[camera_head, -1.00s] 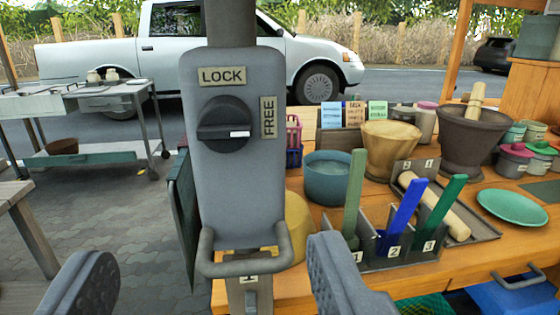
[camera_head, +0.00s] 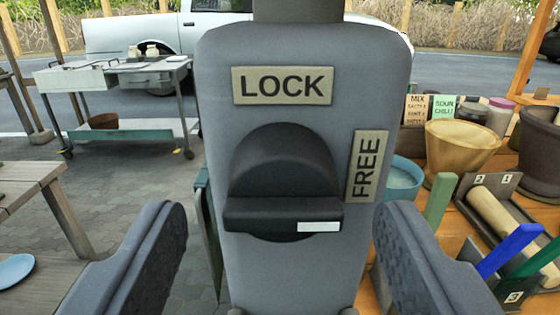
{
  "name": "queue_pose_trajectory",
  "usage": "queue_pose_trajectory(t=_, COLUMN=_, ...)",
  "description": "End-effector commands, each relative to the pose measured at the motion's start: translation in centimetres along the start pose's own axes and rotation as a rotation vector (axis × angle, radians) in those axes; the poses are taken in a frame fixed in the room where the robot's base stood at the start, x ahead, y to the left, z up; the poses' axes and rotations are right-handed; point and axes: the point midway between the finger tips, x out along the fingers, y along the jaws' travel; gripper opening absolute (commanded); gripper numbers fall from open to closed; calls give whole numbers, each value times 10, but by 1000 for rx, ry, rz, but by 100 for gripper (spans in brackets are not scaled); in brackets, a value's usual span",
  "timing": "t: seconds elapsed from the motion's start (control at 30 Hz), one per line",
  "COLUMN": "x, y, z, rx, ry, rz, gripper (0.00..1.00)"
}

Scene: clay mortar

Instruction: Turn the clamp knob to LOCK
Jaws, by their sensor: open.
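The clamp knob (camera_head: 283,185) is a black round dial with a raised grip bar, on the front of a grey upright housing (camera_head: 225,75). The bar lies level, and its white mark (camera_head: 319,227) is at the right end, on the side of the FREE label (camera_head: 367,166). The LOCK label (camera_head: 282,86) is above the knob. My gripper (camera_head: 280,240) is open, with one padded finger low on each side of the knob. Neither finger appears to touch the knob; the exact depth gap cannot be told.
To the right, a wooden counter (camera_head: 455,235) holds a tan clay mortar (camera_head: 461,150), a rolling pin (camera_head: 497,218) and green and blue upright handles. On the left are a metal cart (camera_head: 112,77) and a wooden table (camera_head: 30,185). Paved floor is open between them.

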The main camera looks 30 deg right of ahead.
Motion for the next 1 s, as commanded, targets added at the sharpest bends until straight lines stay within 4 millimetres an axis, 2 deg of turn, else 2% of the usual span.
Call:
queue_pose_trajectory(t=0.2, x=16, y=0, z=2, rx=0, ry=-2, rz=-1, gripper=58)
queue_pose_trajectory(t=0.57, x=19, y=0, z=0, rx=0, ry=0, rz=-1, gripper=58)
queue_pose_trajectory(t=0.7, x=19, y=0, z=1, rx=0, ry=0, rz=-1, gripper=19)
queue_pose_trajectory(t=0.73, x=19, y=-1, z=1, rx=0, ry=0, rz=-1, gripper=14)
queue_pose_trajectory(t=0.8, x=19, y=-1, z=1, rx=-1, ry=-1, rz=-1, gripper=14)
queue_pose_trajectory(t=0.83, x=13, y=-12, z=2, rx=-3, ry=-3, rz=-6, gripper=14)
queue_pose_trajectory(t=1.0, x=18, y=-6, z=1, rx=-16, ry=-1, rz=-8, gripper=14)
